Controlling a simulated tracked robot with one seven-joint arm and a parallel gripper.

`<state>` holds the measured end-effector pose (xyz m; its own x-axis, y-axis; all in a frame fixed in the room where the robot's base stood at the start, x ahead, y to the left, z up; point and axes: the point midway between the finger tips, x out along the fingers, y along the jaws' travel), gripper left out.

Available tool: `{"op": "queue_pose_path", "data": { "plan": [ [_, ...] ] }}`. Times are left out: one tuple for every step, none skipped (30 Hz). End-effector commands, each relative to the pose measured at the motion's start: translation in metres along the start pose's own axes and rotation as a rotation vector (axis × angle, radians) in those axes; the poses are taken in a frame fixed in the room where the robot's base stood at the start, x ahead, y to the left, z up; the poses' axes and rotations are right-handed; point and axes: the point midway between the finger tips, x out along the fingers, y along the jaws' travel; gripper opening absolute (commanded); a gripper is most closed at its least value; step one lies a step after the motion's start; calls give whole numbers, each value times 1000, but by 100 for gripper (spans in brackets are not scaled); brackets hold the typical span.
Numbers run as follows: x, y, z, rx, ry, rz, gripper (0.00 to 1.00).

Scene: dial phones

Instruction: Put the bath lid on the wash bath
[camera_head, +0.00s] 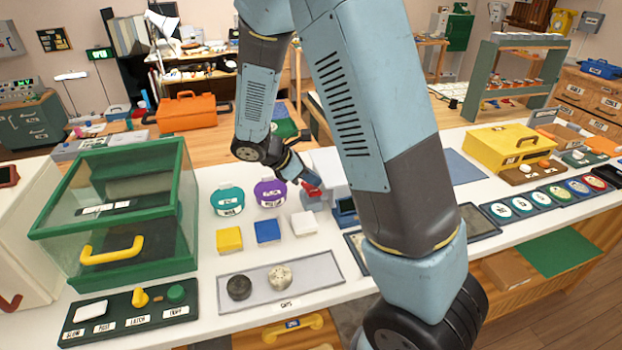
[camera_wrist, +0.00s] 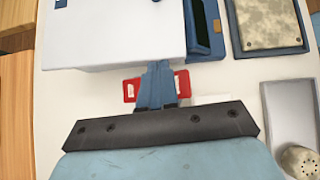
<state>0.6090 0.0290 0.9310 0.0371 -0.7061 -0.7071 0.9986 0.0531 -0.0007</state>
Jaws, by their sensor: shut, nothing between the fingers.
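My gripper (camera_head: 306,180) is shut and empty, low over the bench beside a white box (camera_head: 328,166). In the wrist view its fingers (camera_wrist: 158,72) are together at the white box's near edge (camera_wrist: 115,30), in front of a red part (camera_wrist: 130,90) that shows on both sides of them. I cannot tell whether they touch it. A teal round pot (camera_head: 227,200) and a purple round pot (camera_head: 270,192) stand left of the gripper, with labels too small to read. I cannot tell for sure which things are the wash bath and the bath lid.
A green-framed glass case (camera_head: 183,200) stands at the left. Yellow, blue and white blocks (camera_head: 268,231) sit in front of the pots. A grey tray (camera_head: 315,272) holds a black cap and a cream cap. My arm hides part of the bench's middle.

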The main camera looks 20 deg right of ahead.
Motion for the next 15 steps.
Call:
{"op": "queue_pose_path", "data": {
  "plan": [
    [0, 0, 0, 0, 0, 0, 0],
    [0, 0, 0, 0, 0, 0, 0],
    [0, 0, 1, 0, 0, 0, 0],
    [1, 0, 2, 1, 0, -1, 0],
    [3, 0, 3, 1, 0, -1, 0],
    [5, 0, 5, 2, 0, -2, 0],
    [7, 0, 7, 2, 0, -2, 0],
    [8, 0, 8, 1, 0, -2, 0],
    [11, 0, 10, 1, 0, -1, 0],
    [12, 0, 12, 0, 0, -1, 0],
    [12, 0, 12, 0, 0, -1, 0],
    [12, 0, 12, 0, 0, 0, 0],
    [12, 0, 12, 0, 0, 0, 0],
    [12, 0, 12, 0, 0, 0, 0],
    [12, 0, 12, 0, 0, 0, 0]
  ]
}}
